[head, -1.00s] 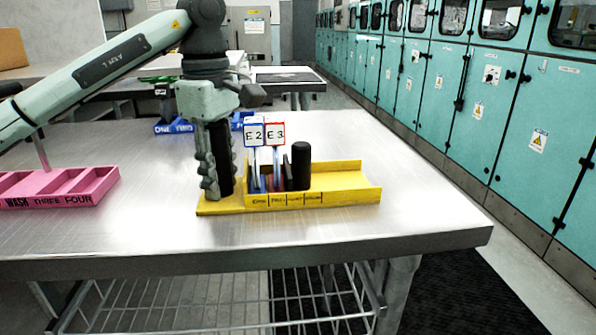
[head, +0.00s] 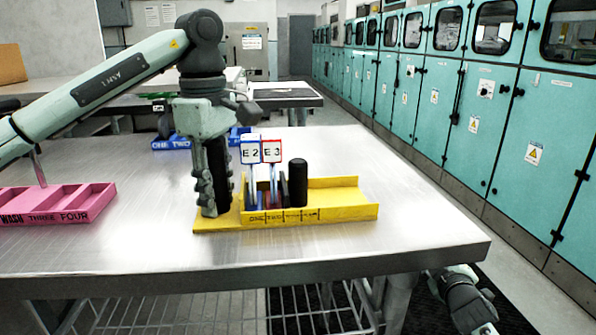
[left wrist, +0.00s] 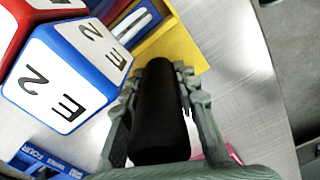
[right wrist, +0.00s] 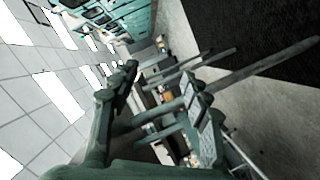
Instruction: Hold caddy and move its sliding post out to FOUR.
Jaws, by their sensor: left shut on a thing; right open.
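The yellow caddy (head: 345,205) lies near the front of the steel table, with marks reading ONE and TWO and further, less legible labels on its front wall. My left gripper (head: 213,188) points down and is shut on the caddy's upright black handle at its left end; the black handle (left wrist: 160,115) stands between the fingers in the left wrist view. The black sliding post (head: 298,183) stands upright in the channel, just right of the modules. The E2 module (head: 251,152) and E3 module (head: 272,151) stand left of it. My right gripper (right wrist: 160,78) is open and empty.
A pink rack (head: 60,205) lies at the left and a blue rack (head: 172,143) behind the caddy. The caddy's right end is empty. The table's front right edge (head: 440,256) is near, with my right arm low beyond it.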

